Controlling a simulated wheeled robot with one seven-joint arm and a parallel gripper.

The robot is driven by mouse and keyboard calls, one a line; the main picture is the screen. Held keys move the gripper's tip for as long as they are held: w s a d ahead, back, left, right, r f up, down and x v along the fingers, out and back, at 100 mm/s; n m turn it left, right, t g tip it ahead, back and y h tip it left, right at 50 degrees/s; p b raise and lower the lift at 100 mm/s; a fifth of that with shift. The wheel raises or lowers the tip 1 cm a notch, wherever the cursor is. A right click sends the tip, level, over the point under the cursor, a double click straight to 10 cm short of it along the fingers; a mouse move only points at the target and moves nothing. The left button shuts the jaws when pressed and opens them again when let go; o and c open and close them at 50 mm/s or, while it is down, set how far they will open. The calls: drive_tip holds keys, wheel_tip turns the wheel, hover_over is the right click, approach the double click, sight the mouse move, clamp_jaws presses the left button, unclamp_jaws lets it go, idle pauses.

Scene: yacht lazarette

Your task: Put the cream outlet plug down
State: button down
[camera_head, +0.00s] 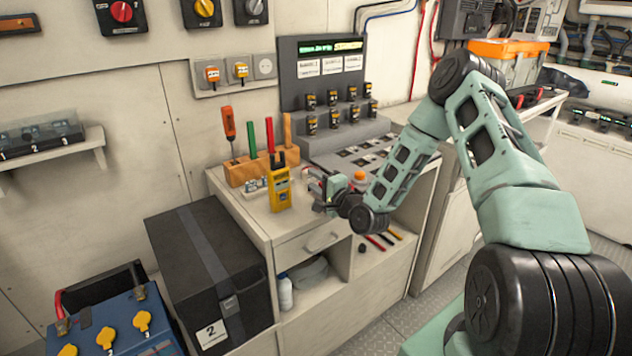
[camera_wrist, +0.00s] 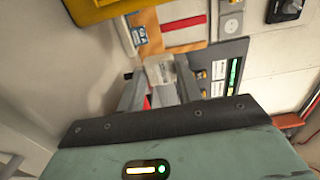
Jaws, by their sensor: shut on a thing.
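My gripper (camera_head: 320,187) is over the right part of the counter top (camera_head: 262,218), in front of the grey console. In the wrist view my gripper (camera_wrist: 160,88) is shut on a small pale block, the cream outlet plug (camera_wrist: 159,70), held between the two fingertips. In the head view the plug is too small and too covered by the gripper to make out. I cannot tell whether it touches the counter.
A yellow meter (camera_head: 280,188) stands left of my gripper. Behind it is a wooden block (camera_head: 243,172) with upright tools. A grey console (camera_head: 348,135) with small black-and-yellow parts stands behind. A wall outlet panel (camera_head: 235,74) hangs above. A black case (camera_head: 205,265) stands left of the counter.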

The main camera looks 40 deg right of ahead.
drive_tip(key=shift+f+b, duration=0.45)
drive_tip(key=shift+f, duration=0.15)
drive_tip(key=c, duration=0.9)
unclamp_jaws()
drive_tip(key=shift+c, duration=0.2)
